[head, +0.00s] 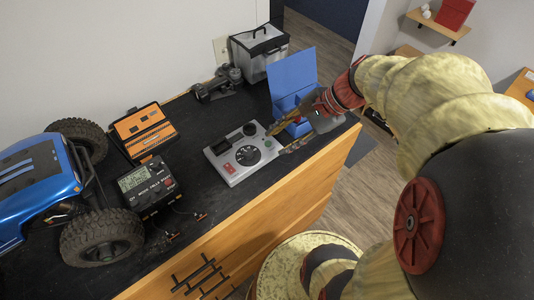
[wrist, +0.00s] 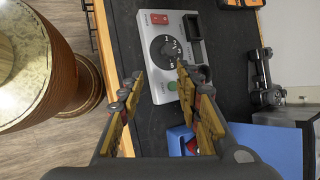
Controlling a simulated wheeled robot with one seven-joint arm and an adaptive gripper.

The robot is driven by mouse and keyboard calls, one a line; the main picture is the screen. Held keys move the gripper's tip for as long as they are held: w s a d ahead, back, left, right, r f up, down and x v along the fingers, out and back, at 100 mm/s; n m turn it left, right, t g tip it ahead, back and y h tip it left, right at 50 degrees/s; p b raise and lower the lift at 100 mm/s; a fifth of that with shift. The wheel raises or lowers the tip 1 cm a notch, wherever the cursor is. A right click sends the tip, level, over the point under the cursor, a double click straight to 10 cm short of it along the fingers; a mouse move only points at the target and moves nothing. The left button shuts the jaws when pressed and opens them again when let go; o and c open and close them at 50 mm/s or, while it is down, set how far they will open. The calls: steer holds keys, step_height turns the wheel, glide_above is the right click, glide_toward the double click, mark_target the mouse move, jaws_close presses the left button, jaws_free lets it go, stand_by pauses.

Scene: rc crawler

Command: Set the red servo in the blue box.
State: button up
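The blue box (head: 291,75) stands open near the right end of the black bench top, with its lid raised. In the wrist view, its open part (wrist: 178,139) is beside and partly behind one finger. A small red piece (wrist: 192,146), which looks like the red servo, shows inside the box, mostly hidden by that finger. My gripper (head: 279,140) is open, in front of the box and over the right edge of the grey control panel. In the wrist view, the gap between the fingers (wrist: 158,77) holds nothing.
The grey control panel (head: 231,168) with dial and red switch lies left of my gripper. A multimeter (head: 150,188), an orange-and-black case (head: 143,130) and a blue crawler (head: 35,185) are further left. A clear bin (head: 258,52) and a dark metal part (head: 217,85) stand behind.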

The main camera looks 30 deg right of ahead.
steer(key=s+a+r+n+h, duration=0.2)
steer(key=s+a+n+h, duration=0.1)
steer(key=n, duration=0.5)
steer(key=s+a+r+n+t+h, duration=0.1)
steer(key=s+a+r+n+h, duration=0.2)
steer(key=a+n, duration=0.3)
steer(key=n, duration=0.3)
steer(key=shift+s+r, duration=0.15)
steer(key=shift+r, duration=0.2)
step_height(320, 180, down, 4)
steer(key=b, duration=0.3)
steer(key=shift+r+b, duration=0.2)
steer(key=shift+b, duration=0.1)
steer(key=shift+c, duration=0.7)
